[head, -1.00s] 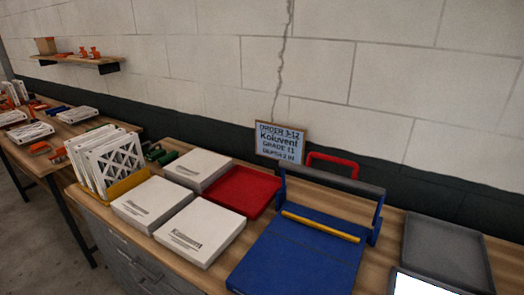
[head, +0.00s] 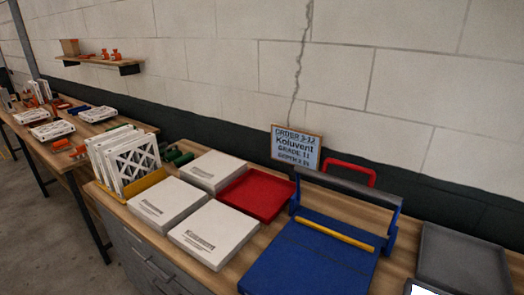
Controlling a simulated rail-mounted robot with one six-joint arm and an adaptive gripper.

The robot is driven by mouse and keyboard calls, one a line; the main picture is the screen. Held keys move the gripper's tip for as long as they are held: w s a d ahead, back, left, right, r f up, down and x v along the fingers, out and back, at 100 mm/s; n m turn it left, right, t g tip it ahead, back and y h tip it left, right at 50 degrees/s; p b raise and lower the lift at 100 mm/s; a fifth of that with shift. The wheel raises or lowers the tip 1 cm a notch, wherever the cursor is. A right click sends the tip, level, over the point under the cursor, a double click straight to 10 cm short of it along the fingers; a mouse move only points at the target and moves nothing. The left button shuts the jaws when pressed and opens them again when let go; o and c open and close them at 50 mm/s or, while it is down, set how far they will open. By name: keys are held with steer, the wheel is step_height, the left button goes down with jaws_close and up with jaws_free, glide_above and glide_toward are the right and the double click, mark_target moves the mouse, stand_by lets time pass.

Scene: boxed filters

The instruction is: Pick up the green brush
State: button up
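Small dark green items (head: 178,157) lie on the near wooden bench, behind the upright white filters and left of the rear white box. They are partly hidden and too small for me to tell whether one is the green brush. My gripper is not in view.
White-framed filters (head: 133,163) stand in a yellow holder (head: 146,183). White boxes (head: 214,230), a red tray (head: 258,193), a blue press-like device (head: 305,262) and a grey tray (head: 464,258) crowd the bench. An order sign (head: 296,148) stands by the wall. Another bench (head: 75,150) is at left.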

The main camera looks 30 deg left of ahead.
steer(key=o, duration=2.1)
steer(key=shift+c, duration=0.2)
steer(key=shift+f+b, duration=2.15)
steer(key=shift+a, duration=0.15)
